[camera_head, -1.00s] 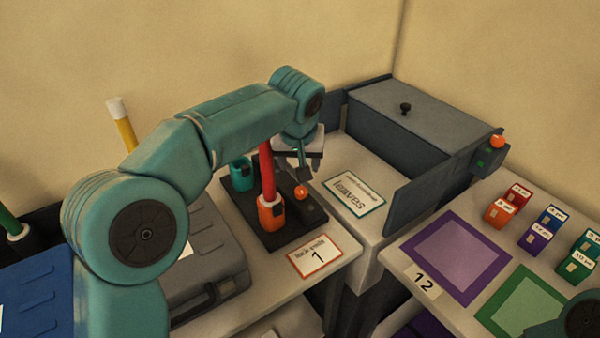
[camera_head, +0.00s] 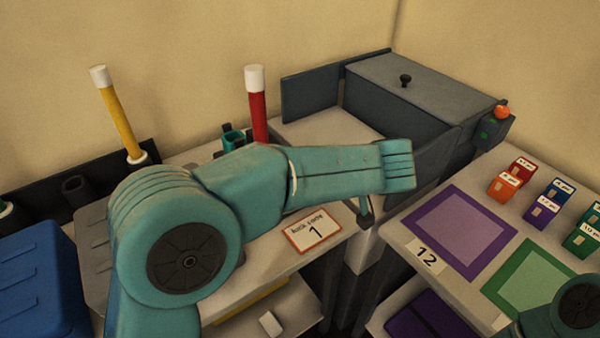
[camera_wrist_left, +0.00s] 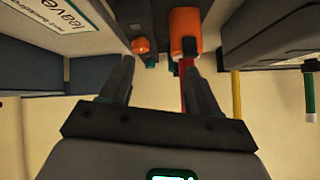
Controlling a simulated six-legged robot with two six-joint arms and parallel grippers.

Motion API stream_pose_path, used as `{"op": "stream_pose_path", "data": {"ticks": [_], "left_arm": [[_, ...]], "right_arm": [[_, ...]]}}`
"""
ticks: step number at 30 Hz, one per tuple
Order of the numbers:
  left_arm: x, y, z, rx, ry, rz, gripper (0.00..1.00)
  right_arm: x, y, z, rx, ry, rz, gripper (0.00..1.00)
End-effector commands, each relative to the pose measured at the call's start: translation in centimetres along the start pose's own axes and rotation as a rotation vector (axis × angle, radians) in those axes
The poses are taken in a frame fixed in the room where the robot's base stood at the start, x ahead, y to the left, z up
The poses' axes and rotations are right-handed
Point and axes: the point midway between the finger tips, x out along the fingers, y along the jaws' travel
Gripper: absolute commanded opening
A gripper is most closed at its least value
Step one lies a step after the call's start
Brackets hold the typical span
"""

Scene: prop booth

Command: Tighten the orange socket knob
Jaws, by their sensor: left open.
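The orange knob (camera_wrist_left: 140,45) shows in the wrist view, small and beside the larger orange socket (camera_wrist_left: 184,30). A red rod (camera_head: 258,105) with a white top stands in that socket; part of it also shows in the wrist view (camera_wrist_left: 185,82). In the head view my left arm hides the knob and the orange socket. My left gripper (camera_wrist_left: 160,68) is open and empty, with its fingers pointing towards the knob and socket. The knob lies beyond the left fingertip, apart from it as far as I can tell. My right gripper is out of view.
A teal socket (camera_head: 232,138) stands behind my arm. A yellow rod (camera_head: 123,122) stands further left. A grey lidded box (camera_head: 425,95) stands behind right. The right table holds a purple mat (camera_head: 412,222) and small colored blocks.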

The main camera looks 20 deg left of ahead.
Motion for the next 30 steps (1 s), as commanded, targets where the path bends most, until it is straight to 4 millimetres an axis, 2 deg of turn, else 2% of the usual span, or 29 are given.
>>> {"op": "stream_pose_path", "data": {"ticks": [1,3,8,11,14,24,30], "left_arm": [[-0.1,0.9,1.6,-0.039,0.087,0.0,0.61],[-0.9,1.6,2.4,-0.107,0.193,0.017,0.61],[-2.2,2.6,3.0,-0.203,0.326,0.069,0.61],[-1.9,2.7,2.8,-0.222,0.344,0.079,0.61],[-0.6,2.7,2.2,-0.224,0.342,0.077,0.61],[7.0,3.0,-0.6,-0.223,0.339,0.075,0.61],[10.7,3.1,-1.8,-0.223,0.338,0.077,0.61]], "right_arm": [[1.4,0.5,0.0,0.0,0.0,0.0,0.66],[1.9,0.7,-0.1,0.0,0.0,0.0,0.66],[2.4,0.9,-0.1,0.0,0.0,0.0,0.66],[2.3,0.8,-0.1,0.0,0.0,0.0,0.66],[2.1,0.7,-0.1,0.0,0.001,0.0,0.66],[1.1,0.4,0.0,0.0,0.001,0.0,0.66],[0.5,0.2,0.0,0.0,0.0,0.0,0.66]]}}
